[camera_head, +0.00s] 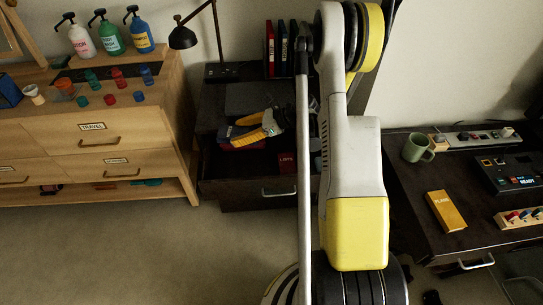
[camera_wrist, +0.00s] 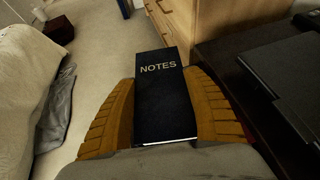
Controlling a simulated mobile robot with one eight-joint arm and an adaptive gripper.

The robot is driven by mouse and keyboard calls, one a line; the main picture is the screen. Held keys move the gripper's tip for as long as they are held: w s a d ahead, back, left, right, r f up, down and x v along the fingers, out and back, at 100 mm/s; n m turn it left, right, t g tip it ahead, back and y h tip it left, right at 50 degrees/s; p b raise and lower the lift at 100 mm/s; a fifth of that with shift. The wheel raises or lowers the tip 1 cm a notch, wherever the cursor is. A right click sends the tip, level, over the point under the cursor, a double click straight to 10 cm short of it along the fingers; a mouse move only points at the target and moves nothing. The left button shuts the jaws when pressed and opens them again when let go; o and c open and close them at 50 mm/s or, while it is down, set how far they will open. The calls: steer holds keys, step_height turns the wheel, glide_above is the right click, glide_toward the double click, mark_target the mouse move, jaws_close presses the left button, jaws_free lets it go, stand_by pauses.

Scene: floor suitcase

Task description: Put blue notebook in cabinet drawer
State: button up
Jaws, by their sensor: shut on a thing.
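A dark blue notebook (camera_wrist: 162,105) lettered NOTES stands between the two orange-yellow fingers of my gripper (camera_wrist: 163,82) in the wrist view. The fingers press on both of its sides. In the head view my gripper (camera_head: 246,131) is over the pulled-out drawer (camera_head: 240,193) of the dark cabinet (camera_head: 213,105), and a strip of the notebook's blue shows by the fingers. A dark red book (camera_head: 287,163) marked LISTS lies in the drawer. My arm hides the drawer's right part.
A desk lamp (camera_head: 183,38) and upright books (camera_head: 281,48) stand on the cabinet. A wooden dresser (camera_head: 95,132) with bottles is at left. A dark desk (camera_head: 403,183) with a green mug (camera_head: 417,147) and a yellow book (camera_head: 446,211) is at right. The front floor is clear.

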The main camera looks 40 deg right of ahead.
steer(key=s+d+f+n+g+y+b, duration=0.1)
steer(key=s+d+f, duration=0.15)
steer(key=f, duration=0.35)
steer(key=s+d+f+n+g, duration=0.1)
steer(key=s+d+f, duration=0.15)
steer(key=f, duration=0.25)
steer(key=w+f+b, duration=0.1)
steer(key=w+f, duration=0.1)
steer(key=w, duration=0.1)
steer(key=w+a+f+b, duration=0.1)
steer(key=w+f+b, duration=0.1)
steer(key=w+f, duration=0.1)
steer(key=w+a+f+b, duration=0.1)
steer(key=w+f+b, duration=0.1)
steer(key=w, duration=0.3)
steer(key=shift+a+f, duration=0.15)
steer(key=shift+f, duration=0.2)
steer(key=shift+w+f+b, duration=0.1)
steer(key=shift+f+b, duration=0.85)
steer(key=shift+f, duration=0.95)
steer(key=shift+f, duration=0.15)
steer(key=o, duration=1.2)
steer(key=shift+r, duration=0.2)
steer(key=p+v, duration=0.1)
steer(key=v, duration=0.3)
steer(key=p+v, duration=0.2)
steer(key=v, duration=0.2)
steer(key=p+v, duration=0.1)
steer(key=v, duration=0.3)
steer(key=shift+f+p, duration=0.35)
